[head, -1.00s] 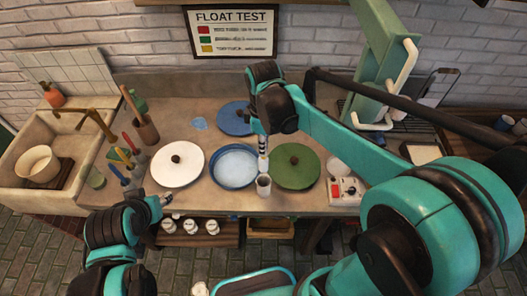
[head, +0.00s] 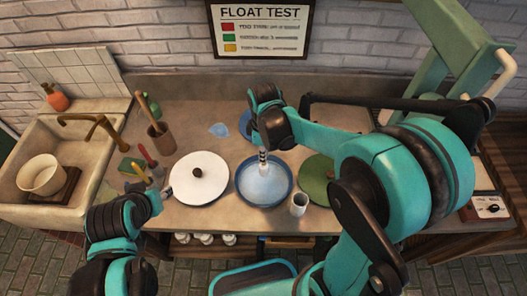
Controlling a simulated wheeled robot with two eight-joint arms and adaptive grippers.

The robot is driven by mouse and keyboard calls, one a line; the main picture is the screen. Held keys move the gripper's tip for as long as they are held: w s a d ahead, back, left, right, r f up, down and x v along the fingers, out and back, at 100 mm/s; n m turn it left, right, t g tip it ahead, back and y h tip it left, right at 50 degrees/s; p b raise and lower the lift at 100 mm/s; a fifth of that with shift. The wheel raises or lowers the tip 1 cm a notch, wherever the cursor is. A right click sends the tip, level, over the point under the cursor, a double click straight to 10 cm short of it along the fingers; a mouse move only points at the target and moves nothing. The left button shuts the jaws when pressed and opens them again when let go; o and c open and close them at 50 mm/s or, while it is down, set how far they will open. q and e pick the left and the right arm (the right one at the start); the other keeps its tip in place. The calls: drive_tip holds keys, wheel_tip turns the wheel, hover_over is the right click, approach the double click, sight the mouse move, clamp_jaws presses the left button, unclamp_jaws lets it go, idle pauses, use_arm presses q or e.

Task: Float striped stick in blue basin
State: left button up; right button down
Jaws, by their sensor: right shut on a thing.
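The blue basin (head: 262,190) stands on the counter between a white lid and a green lid, with pale water showing inside. My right gripper (head: 263,148) is shut on the striped stick (head: 263,161), which has light and dark bands. The stick points down over the far part of the basin; I cannot tell whether its lower end touches the water. The gripper hides its upper part. My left gripper (head: 167,193) is at the front edge of the counter, left of the white lid, and its jaws are too small to read.
The white lid (head: 187,188) lies left of the basin, the green lid (head: 316,170) right, partly behind my arm. A grey cup (head: 298,204) stands at the basin's front right. A blue lid (head: 244,121) lies behind. A sink (head: 85,190) is at far left.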

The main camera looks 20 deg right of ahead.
sight(263, 167)
wheel_tip(263, 167, down, 18)
drive_tip(key=b, duration=1.4)
drive_tip(key=shift+r, duration=0.1)
drive_tip(key=c, duration=0.7)
unclamp_jaws()
drive_tip(key=shift+r+p, duration=4.1)
drive_tip(key=shift+r, duration=0.95)
